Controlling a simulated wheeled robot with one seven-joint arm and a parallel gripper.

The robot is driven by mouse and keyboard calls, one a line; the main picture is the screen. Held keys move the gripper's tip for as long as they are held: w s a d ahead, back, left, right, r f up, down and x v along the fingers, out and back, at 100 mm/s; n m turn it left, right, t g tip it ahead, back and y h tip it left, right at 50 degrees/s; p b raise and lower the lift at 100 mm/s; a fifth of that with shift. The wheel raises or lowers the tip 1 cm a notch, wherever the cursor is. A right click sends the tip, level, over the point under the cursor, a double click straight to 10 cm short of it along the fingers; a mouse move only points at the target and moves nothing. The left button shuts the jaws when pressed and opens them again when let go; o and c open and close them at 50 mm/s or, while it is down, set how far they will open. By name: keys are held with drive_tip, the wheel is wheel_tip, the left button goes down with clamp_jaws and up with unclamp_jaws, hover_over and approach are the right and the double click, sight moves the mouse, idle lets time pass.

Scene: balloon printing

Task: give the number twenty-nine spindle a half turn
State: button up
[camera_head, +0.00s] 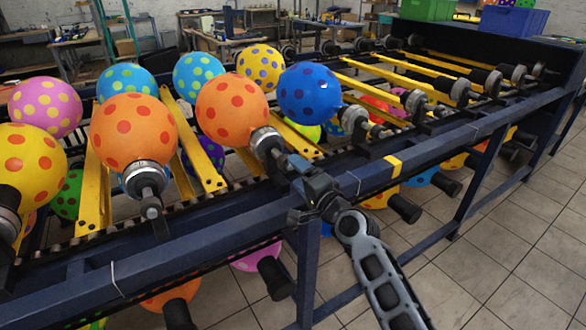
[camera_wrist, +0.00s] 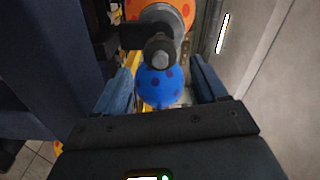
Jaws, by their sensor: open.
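No spindle number is readable in either view. My gripper (camera_head: 298,178) is open and empty at the front rail, just off the outer end of a spindle (camera_head: 265,143) that carries an orange balloon with red dots (camera_head: 232,108). In the wrist view, that spindle's rounded metal end (camera_wrist: 160,50) lies ahead of my open gripper (camera_wrist: 162,82), near the middle of the gap between the fingers and apart from them. Behind it are its collar and the orange balloon (camera_wrist: 185,8). A blue balloon with dark dots (camera_wrist: 160,88) shows between the fingers.
Another spindle (camera_head: 146,180) with an orange balloon (camera_head: 133,133) stands to the left. A spindle (camera_head: 355,122) with the blue balloon (camera_head: 309,90) stands to the right. The dark blue front rail (camera_head: 220,225) runs close under my gripper. Tiled floor (camera_head: 500,230) is open at the right.

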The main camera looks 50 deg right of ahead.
drive_tip(key=shift+v, duration=1.85)
